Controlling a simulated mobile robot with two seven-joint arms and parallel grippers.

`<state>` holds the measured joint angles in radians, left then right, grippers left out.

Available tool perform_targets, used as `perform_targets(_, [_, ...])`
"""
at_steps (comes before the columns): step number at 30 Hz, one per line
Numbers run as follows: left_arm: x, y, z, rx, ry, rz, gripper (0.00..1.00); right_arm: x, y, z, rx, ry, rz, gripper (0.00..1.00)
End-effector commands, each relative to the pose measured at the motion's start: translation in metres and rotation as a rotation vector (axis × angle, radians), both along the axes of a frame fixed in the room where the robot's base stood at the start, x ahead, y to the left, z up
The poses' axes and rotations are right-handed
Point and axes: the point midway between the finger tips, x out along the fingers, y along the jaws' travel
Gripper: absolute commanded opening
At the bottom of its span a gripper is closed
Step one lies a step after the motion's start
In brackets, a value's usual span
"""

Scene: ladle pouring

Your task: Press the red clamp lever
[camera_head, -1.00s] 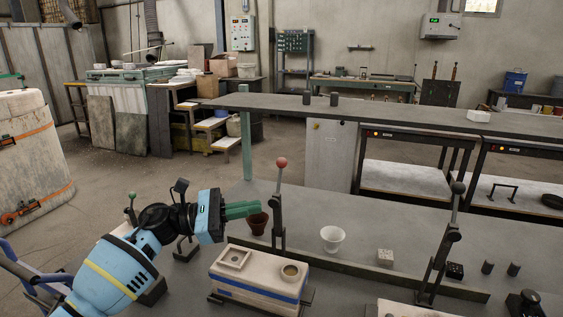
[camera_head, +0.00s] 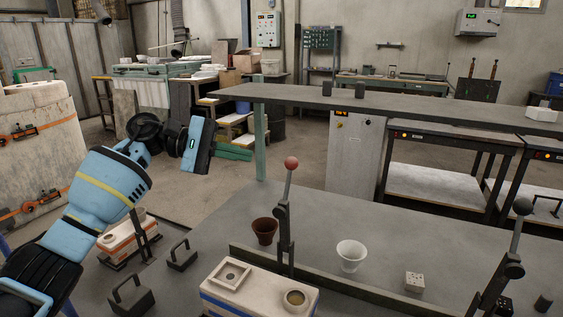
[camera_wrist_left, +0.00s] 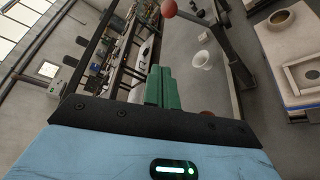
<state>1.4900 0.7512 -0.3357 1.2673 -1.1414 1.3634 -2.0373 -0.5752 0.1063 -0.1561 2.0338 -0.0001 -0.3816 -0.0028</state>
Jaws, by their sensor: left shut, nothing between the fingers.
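The red clamp lever is an upright dark lever with a red ball knob (camera_head: 291,162), standing behind the blue-striped mould box (camera_head: 258,292). Its knob also shows at the top of the left wrist view (camera_wrist_left: 168,9). My left gripper (camera_head: 244,152) has green fingers closed together with nothing between them. It is raised in the air, left of the red knob in the head view and apart from it. The closed fingers also show in the left wrist view (camera_wrist_left: 164,88). My right gripper is not in view.
A brown cup (camera_head: 265,231) and a white cup (camera_head: 351,255) stand beside the lever. A second lever with a grey knob (camera_head: 523,206) is at right. An orange-striped mould (camera_head: 120,237) and dark handled blocks (camera_head: 182,256) lie under my left arm.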

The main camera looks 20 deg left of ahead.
Motion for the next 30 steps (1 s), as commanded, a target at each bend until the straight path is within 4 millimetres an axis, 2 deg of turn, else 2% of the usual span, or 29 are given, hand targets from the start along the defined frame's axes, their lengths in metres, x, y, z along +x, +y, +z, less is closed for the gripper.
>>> perform_targets(5, [0.003, -0.007, -0.001, -0.002, 0.001, -0.001, 0.0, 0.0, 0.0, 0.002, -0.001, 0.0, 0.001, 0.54])
perform_targets(8, [0.006, -0.018, -0.002, -0.001, 0.0, -0.003, 0.0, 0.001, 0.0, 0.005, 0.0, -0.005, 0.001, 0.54])
perform_targets(21, [0.034, -0.093, -0.017, -0.004, 0.0, -0.002, 0.0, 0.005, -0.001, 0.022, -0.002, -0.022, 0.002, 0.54])
perform_targets(30, [0.006, -0.094, -0.003, -0.001, -0.002, 0.001, 0.0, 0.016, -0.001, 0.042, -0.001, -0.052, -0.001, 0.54])
